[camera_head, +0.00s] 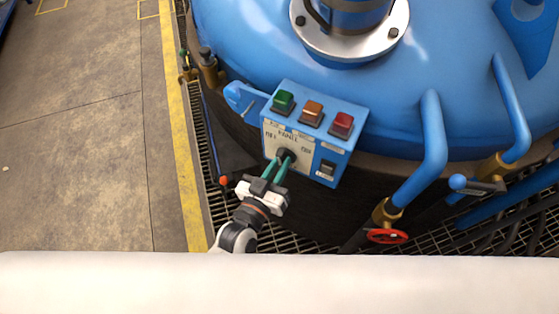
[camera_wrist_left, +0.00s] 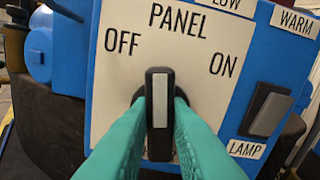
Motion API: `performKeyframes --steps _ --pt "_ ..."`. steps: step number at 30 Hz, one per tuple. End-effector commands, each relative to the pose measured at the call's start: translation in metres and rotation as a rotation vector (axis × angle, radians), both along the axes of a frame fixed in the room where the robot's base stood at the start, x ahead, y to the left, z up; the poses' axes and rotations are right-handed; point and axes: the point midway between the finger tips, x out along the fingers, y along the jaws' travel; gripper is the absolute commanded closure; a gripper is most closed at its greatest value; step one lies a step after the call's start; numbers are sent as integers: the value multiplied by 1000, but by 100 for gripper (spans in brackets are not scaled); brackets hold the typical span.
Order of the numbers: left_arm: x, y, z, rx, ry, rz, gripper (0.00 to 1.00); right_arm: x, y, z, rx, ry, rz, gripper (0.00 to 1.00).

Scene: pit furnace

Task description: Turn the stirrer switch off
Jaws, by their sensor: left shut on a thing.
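A blue control box (camera_head: 275,113) is mounted on the blue furnace lid. Its white plate (camera_wrist_left: 205,35) reads PANEL, with OFF on the left and ON on the right. A black rotary knob (camera_wrist_left: 159,112) with a grey stripe sits on this plate; the stripe points straight up, between the two words. My left gripper (camera_head: 281,166) has its green fingers shut on the knob's two sides. I read no label saying stirrer. My right gripper is not in view.
A black rocker marked LAMP (camera_wrist_left: 267,112) is right of the knob. Green (camera_head: 284,101), amber (camera_head: 312,113) and red (camera_head: 341,124) buttons line the box top. Blue pipes and a red valve wheel (camera_head: 387,237) stand at the right. The concrete floor at the left is clear.

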Motion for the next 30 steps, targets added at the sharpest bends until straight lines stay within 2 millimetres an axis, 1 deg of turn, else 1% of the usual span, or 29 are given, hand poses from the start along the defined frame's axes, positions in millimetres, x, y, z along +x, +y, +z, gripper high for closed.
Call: performKeyframes --steps 3,15,22,30 --pt "0 0 0 -97 52 -2 100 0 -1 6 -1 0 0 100" --pt "0 2 -2 -384 191 -1 100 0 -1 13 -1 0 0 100" --pt "1 2 -2 -481 238 0 100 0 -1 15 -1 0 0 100" --pt "1 2 -3 -526 260 0 100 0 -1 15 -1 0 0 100"
